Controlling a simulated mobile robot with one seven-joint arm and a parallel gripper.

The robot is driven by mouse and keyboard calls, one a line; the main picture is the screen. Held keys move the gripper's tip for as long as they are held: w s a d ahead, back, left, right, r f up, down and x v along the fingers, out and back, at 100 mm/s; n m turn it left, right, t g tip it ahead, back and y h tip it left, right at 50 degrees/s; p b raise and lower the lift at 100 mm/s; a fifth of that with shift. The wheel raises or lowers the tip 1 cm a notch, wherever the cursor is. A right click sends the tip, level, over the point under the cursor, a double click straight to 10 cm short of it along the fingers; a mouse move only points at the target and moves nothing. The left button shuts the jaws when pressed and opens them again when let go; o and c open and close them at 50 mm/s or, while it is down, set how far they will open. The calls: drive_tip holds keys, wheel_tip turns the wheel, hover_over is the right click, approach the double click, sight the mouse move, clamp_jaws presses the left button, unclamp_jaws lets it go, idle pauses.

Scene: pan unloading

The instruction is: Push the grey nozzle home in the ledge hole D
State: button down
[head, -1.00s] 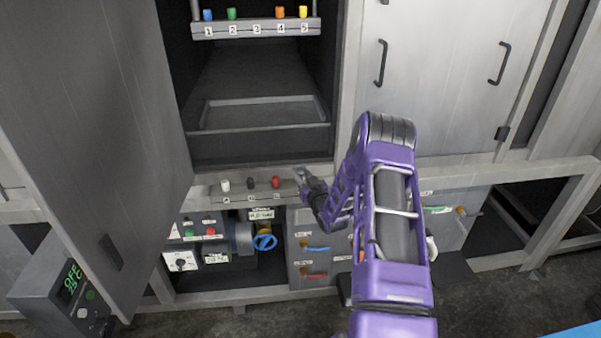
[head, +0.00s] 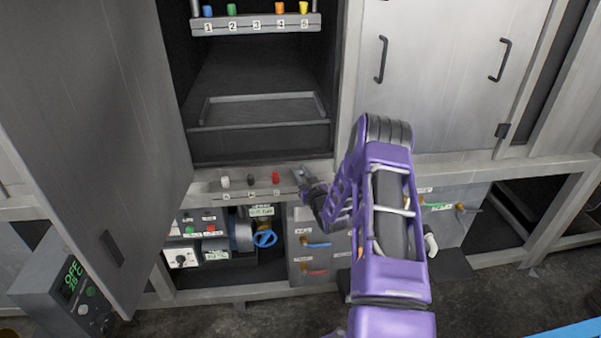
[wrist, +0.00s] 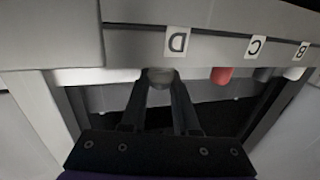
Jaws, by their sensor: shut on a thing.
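My gripper (wrist: 160,92) is shut on the grey nozzle (wrist: 161,75), which shows between the fingertips in the wrist view. The nozzle is at the ledge (wrist: 130,45), by the label D (wrist: 178,41). The hole itself is hidden, and I cannot tell how deep the nozzle sits.
A dark nozzle (head: 250,180) and a white nozzle (head: 225,182) stand further left on the ledge. An open door (head: 90,130) hangs at left. An upper rack (head: 255,26) holds several coloured nozzles above the open compartment. A blue valve handle (head: 264,239) is below.

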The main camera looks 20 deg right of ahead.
drive_tip(key=c, duration=0.6)
unclamp_jaws()
drive_tip(key=s+p, duration=0.1)
drive_tip(key=s, duration=1.6)
drive_tip(key=shift+s+a, duration=0.15)
drive_tip(key=shift+s, duration=0.1)
